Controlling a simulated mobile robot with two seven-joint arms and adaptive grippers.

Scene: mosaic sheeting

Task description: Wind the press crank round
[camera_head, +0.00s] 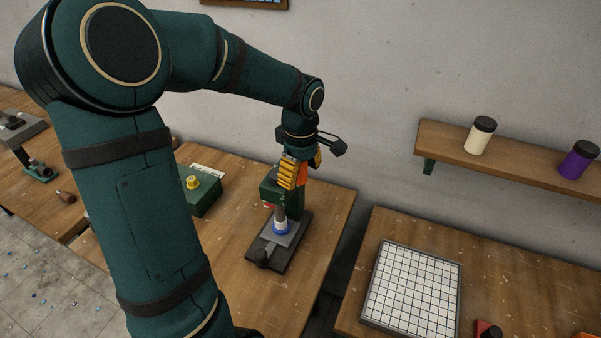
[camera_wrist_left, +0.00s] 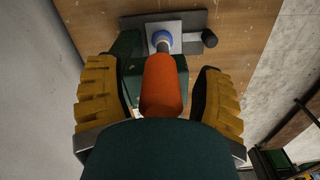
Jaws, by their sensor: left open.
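The press stands on the wooden bench, with a green body (camera_head: 271,191), a dark base (camera_head: 290,247) and a blue ring (camera_head: 281,228) under its metal ram. An orange-red handle (camera_wrist_left: 163,85), likely the crank's grip, shows at the press top; in the head view only a bit of orange (camera_head: 303,173) shows. My left gripper (camera_head: 302,168) is at the press top, pointing down. In the left wrist view its yellow-padded fingers (camera_wrist_left: 160,95) stand apart on both sides of the handle, with gaps visible. The rest of the crank is hidden. My right gripper is out of view.
A green box with a yellow button (camera_head: 193,182) stands left of the press, partly behind my left arm. A white-tiled panel (camera_head: 412,290) lies on the right bench. A wall shelf (camera_head: 510,171) holds a cream jar (camera_head: 481,136) and a purple jar (camera_head: 578,160). A gap separates the benches.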

